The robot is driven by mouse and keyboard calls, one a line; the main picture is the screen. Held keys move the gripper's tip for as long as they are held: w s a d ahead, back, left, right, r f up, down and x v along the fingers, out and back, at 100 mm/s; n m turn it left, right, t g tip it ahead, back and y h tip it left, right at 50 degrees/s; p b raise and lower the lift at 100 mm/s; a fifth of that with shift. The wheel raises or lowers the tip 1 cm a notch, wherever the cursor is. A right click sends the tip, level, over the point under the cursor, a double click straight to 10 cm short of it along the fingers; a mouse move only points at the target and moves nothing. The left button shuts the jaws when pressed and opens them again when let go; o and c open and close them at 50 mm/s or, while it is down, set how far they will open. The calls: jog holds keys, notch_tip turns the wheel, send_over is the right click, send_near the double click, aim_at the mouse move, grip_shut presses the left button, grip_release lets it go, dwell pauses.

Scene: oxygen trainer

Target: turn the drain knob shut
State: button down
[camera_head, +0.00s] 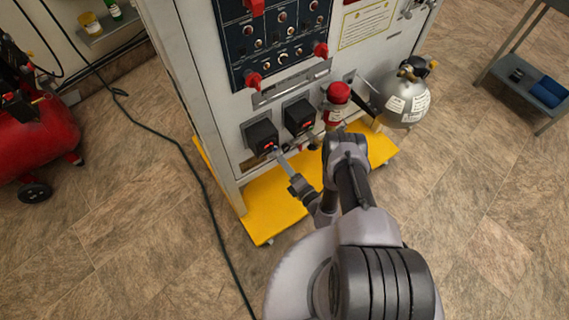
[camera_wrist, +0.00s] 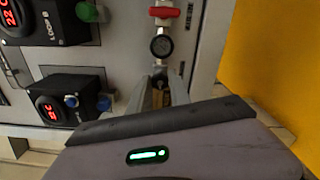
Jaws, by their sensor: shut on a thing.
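In the wrist view my gripper (camera_wrist: 160,80) has its two pale fingers closed in together just below a small round gauge. A small brass-coloured piece (camera_wrist: 160,98) shows between the fingers; it looks like part of the drain fitting. The drain knob itself is mostly hidden by the fingers, so I cannot tell how far it is turned. In the head view my gripper (camera_head: 279,157) reaches the lower front of the grey cabinet, close beneath the black display boxes. The held thing is too small to make out there.
The gauge (camera_wrist: 161,46) and a red valve handle (camera_wrist: 163,12) sit directly above the fingers. Black display boxes (camera_head: 261,136) are close to the left. A red-topped canister (camera_head: 338,93) and a silver tank (camera_head: 405,100) stand right. The yellow base (camera_head: 262,211) juts out below.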

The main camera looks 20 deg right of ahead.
jog(key=shift+w+m, duration=0.1)
jog(key=shift+m, duration=8.9)
jog(key=c, duration=1.2)
grip_release()
